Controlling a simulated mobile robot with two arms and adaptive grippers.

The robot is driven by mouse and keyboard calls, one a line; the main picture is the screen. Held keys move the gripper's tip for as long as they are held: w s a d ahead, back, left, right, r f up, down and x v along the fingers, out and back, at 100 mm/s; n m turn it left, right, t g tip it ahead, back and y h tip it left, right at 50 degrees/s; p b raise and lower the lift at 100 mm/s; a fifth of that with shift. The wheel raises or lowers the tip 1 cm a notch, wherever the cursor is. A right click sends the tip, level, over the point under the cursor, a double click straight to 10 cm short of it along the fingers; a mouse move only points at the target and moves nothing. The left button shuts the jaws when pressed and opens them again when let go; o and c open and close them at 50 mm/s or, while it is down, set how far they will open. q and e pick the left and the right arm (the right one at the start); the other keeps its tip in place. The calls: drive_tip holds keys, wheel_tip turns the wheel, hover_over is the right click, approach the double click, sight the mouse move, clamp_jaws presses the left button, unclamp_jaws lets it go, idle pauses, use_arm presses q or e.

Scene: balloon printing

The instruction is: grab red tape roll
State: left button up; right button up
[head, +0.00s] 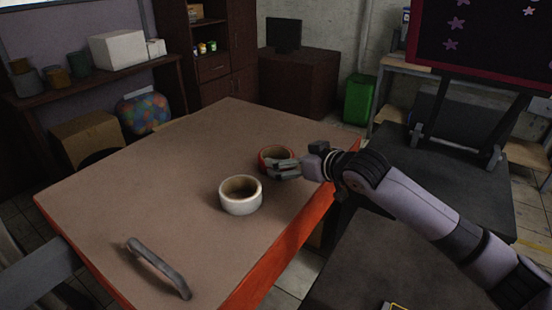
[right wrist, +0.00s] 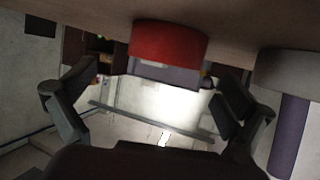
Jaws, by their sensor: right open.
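The red tape roll (head: 268,154) lies flat on the brown table near its right edge, partly covered by my right gripper (head: 284,168). In the right wrist view the red roll (right wrist: 170,42) shows at the top, beyond and roughly between the two spread fingers (right wrist: 156,80). The right gripper is open and empty, low over the table and right beside the roll. I cannot tell from the head view whether it touches it. My left gripper is not in view.
A white tape roll (head: 240,203) stands on the table just in front of the red one. A grey curved bar (head: 160,268) lies near the table's front. The table (head: 130,180) is otherwise clear on its left and back. A dark surface (head: 370,275) stands at the right.

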sight(268, 154)
drive_tip(key=p+x, duration=0.1)
drive_tip(key=x, duration=0.3)
drive_tip(key=shift+a+f+p, duration=0.15)
drive_tip(key=shift+a+p, duration=0.25)
drive_tip(key=shift+a, duration=0.05)
drive_tip(key=shift+w+a+f, duration=0.15)
drive_tip(key=shift+w, duration=0.1)
drive_tip(key=shift+c, duration=0.6)
drive_tip(key=c, duration=1.2)
drive_tip(key=shift+o, duration=0.2)
